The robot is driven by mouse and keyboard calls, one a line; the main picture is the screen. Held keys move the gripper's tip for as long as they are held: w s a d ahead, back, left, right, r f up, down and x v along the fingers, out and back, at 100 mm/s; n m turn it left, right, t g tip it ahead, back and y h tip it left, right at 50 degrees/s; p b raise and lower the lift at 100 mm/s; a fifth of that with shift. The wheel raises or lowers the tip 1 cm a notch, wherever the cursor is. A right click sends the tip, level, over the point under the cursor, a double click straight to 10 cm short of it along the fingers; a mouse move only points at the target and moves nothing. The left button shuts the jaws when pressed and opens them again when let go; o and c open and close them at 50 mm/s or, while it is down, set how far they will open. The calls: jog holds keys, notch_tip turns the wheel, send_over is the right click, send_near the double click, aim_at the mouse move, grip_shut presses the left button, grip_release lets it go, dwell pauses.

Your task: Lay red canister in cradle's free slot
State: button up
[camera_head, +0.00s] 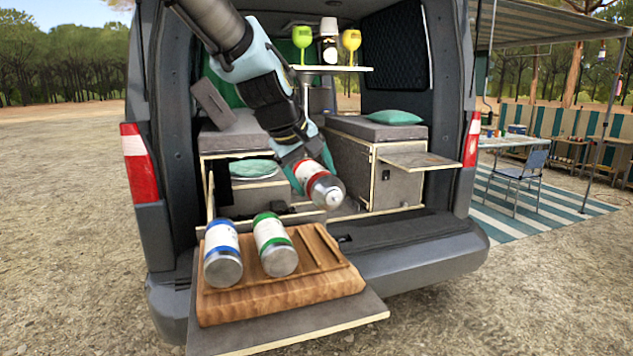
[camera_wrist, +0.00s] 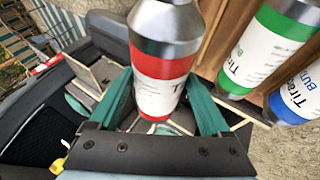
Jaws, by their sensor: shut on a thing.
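The red canister (camera_head: 319,184) has a silver end, a red band and a white label. My gripper (camera_head: 305,172) is shut on it and holds it in the air, tilted, above and behind the right part of the cradle. In the wrist view the red canister (camera_wrist: 163,70) sits between the green fingers of my gripper (camera_wrist: 165,115). The wooden cradle (camera_head: 285,295) lies on the tailgate board. A blue-banded canister (camera_head: 222,252) lies in its left slot and a green-banded canister (camera_head: 274,245) lies beside it. The slot to the right of the green canister (camera_head: 318,249) is empty.
The cradle rests on a grey board (camera_head: 350,322) at the van's rear, beside the bumper (camera_head: 430,265). Grey benches (camera_head: 375,130) and a small table (camera_head: 330,69) with two cups and a bottle stand inside the van. A fold-out shelf (camera_head: 418,160) juts out at right.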

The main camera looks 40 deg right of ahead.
jog(key=shift+f, duration=0.1)
jog(key=shift+f+b, duration=4.5)
jog(key=shift+f, duration=0.55)
jog(key=o, duration=1.6)
jog(key=shift+c, duration=0.2)
jog(key=shift+a, duration=0.1)
jog(key=v, duration=1)
jog(key=shift+a+r+b, duration=0.2)
jog(key=shift+r+b, duration=0.1)
jog(key=shift+b, duration=0.05)
